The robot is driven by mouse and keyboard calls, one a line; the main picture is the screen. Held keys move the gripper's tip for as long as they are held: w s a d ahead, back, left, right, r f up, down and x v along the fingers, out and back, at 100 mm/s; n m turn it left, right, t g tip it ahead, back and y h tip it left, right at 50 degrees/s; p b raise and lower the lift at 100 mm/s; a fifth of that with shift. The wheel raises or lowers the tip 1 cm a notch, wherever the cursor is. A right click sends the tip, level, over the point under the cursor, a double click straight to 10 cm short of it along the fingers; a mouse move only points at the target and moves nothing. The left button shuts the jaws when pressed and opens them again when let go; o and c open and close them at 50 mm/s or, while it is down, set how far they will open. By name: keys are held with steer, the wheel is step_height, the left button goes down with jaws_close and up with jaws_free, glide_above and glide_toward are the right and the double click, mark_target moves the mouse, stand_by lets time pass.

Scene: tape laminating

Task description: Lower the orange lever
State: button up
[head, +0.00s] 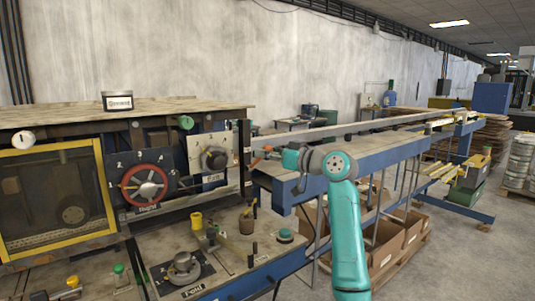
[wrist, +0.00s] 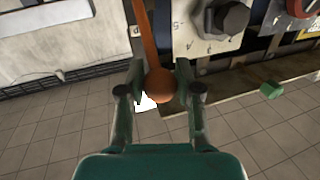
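The orange lever shows in the wrist view as a rod with a round ball knob (wrist: 161,84) at its end; the rod runs up to the top edge. The two fingers of my gripper (wrist: 160,80) stand on either side of the knob, with little or no gap, and appear shut on it. In the head view the orange lever (head: 257,161) is a small tilted piece at the right end of the machine panel. My gripper (head: 277,155) reaches it from the right and partly hides it.
A plate with a dark knob (head: 214,159) and a red handwheel (head: 145,186) are left of the lever. Below is a worktop (head: 232,263) with a yellow piece, a cup and a round dial. A long blue-framed table (head: 377,157) extends right behind my arm. Boxes (head: 386,240) stand beneath it.

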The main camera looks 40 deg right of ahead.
jaws_close()
steer(key=shift+f, duration=0.1)
step_height(320, 180, down, 8)
steer(key=s+n+t, duration=0.1)
steer(key=s+t, duration=0.1)
steer(key=shift+s+t+y, duration=0.25)
steer(key=shift+t+y, duration=0.15)
stand_by(0.4)
